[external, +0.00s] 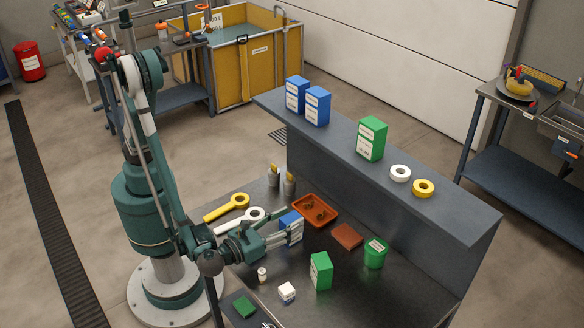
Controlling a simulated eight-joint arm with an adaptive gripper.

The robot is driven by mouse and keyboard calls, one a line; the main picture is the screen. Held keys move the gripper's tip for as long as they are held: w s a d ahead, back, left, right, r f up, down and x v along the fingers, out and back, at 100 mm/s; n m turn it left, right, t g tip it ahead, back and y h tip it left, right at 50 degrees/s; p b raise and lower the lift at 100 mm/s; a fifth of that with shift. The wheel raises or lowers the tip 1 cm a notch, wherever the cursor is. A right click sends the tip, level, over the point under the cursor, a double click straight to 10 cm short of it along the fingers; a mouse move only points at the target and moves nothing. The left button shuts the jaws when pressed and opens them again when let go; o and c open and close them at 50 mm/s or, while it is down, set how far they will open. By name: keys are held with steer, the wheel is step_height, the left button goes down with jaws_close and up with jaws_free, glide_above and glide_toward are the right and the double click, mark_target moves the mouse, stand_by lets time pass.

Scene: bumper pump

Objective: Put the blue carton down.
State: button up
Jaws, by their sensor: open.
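A blue carton (288,218) with a white label stands low over the dark bench, at my gripper (292,226). My gripper reaches in from the left, and its open fingers lie on either side of the carton, partly hiding it. Whether a finger touches the carton, and whether its base rests fully on the bench, I cannot tell. Two more blue cartons, a left one (296,95) and a right one (318,106), stand upright on the raised grey shelf.
An orange tray (334,221) is just behind the carton, with a brown block (347,236) to its right. A green carton (321,271), green tub (375,254), white box (287,292) and yellow wrench (227,207) are nearby. The front-right bench is clear.

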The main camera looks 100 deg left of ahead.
steer(key=p+v, duration=0.1)
steer(key=v, duration=0.9)
steer(key=shift+s+d+p, duration=0.25)
steer(key=shift+s+p, duration=0.05)
steer(key=shift+o, duration=0.5)
steer(key=shift+r, duration=0.1)
